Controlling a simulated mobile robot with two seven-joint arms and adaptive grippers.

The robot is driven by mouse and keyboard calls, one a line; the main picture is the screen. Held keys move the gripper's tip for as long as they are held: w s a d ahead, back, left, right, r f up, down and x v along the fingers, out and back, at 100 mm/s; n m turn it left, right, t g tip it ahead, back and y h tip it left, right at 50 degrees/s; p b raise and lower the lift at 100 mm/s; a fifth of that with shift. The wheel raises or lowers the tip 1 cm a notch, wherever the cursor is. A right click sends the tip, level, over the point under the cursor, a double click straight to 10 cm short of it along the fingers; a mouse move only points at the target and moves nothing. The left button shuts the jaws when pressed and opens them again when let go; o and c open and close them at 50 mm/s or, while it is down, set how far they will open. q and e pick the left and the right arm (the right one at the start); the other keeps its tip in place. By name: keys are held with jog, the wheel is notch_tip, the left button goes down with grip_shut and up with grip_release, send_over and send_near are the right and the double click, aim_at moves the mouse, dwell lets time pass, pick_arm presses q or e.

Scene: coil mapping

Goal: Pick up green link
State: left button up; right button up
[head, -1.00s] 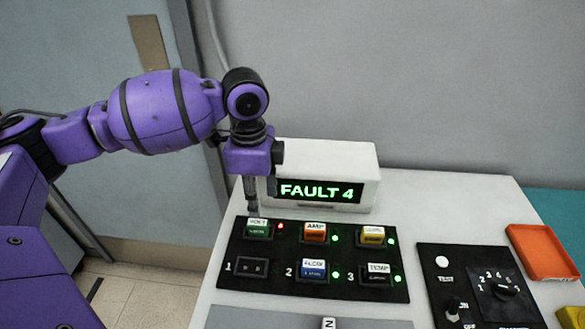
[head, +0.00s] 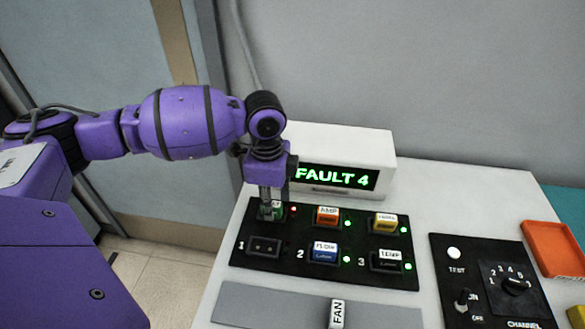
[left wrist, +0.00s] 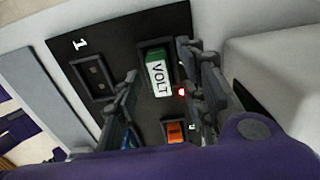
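The green link (head: 278,211) sits in the back left socket of the black panel (head: 290,275). It is mostly hidden behind my left gripper in the head view. My right gripper is not in view.
Orange (head: 327,217), yellow (head: 385,222), blue (head: 324,253) and black (head: 388,261) links fill other sockets. Socket 1 (head: 264,247) is empty. A white box with a FAULT 4 display (head: 338,178) stands close behind. A switch panel (head: 490,280) and an orange tray (head: 553,248) are at right.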

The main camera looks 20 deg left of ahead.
pick_arm(q)
grip_shut()
jog(key=shift+r, duration=0.6)
notch_tip(320, 180, up, 2)
jog(key=shift+r, duration=0.15)
jog(key=s+d+r+p, duration=0.1)
jog(key=s+d+r, duration=0.8)
jog(key=d, duration=0.1)
jog(key=shift+s+r+p, duration=0.3)
jog(key=shift+s+p, duration=0.05)
jog(key=shift+p, duration=0.05)
